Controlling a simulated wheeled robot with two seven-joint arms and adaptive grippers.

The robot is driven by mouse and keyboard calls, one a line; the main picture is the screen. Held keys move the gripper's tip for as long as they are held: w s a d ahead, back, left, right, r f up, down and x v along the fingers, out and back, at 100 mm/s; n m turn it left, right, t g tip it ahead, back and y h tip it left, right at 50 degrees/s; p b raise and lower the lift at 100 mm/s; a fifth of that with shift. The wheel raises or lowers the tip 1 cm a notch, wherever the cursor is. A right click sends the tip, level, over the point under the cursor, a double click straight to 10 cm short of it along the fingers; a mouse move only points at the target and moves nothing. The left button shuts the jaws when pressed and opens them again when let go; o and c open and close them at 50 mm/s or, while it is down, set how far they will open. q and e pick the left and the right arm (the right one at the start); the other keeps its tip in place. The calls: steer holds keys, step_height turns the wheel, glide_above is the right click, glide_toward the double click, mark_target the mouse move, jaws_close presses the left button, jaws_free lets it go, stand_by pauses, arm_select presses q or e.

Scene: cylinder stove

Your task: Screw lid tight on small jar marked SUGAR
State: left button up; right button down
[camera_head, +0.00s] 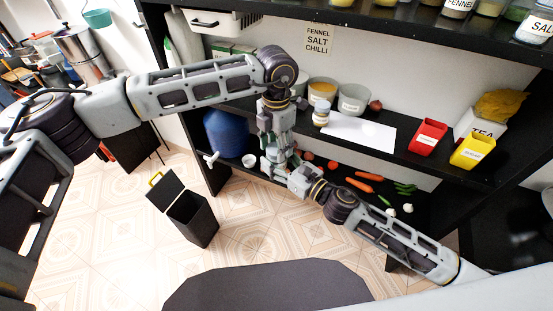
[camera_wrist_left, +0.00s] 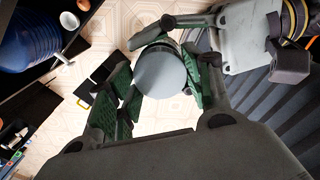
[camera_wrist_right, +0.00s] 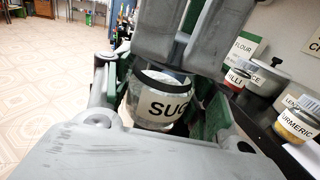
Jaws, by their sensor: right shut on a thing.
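The small clear jar (camera_wrist_right: 150,108), with a label reading "SUG" before it is cut off, sits between the green pads of my right gripper (camera_wrist_right: 160,98), which is shut on it. In the left wrist view a round grey lid (camera_wrist_left: 160,74) covers the jar's top. My left gripper (camera_wrist_left: 164,80) points down from above, its fingers spread on either side of the lid with gaps visible. In the head view my left gripper (camera_head: 274,140) is above my right gripper (camera_head: 290,164); the jar is mostly hidden there. How tight the lid sits cannot be seen.
A shelf behind holds a white sheet (camera_head: 355,132), a small jar (camera_head: 321,113), bowls, a red bin (camera_head: 428,136) and a yellow bin (camera_head: 472,151). Vegetables lie on the lower shelf. A blue water container (camera_head: 227,133) stands left. A black bin (camera_head: 193,218) stands on open tiled floor.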

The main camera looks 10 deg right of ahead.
arm_select(q)
steer(key=c, duration=0.4)
steer(key=o, duration=1.2)
steer(key=shift+r, duration=0.1)
step_height(320, 180, up, 12)
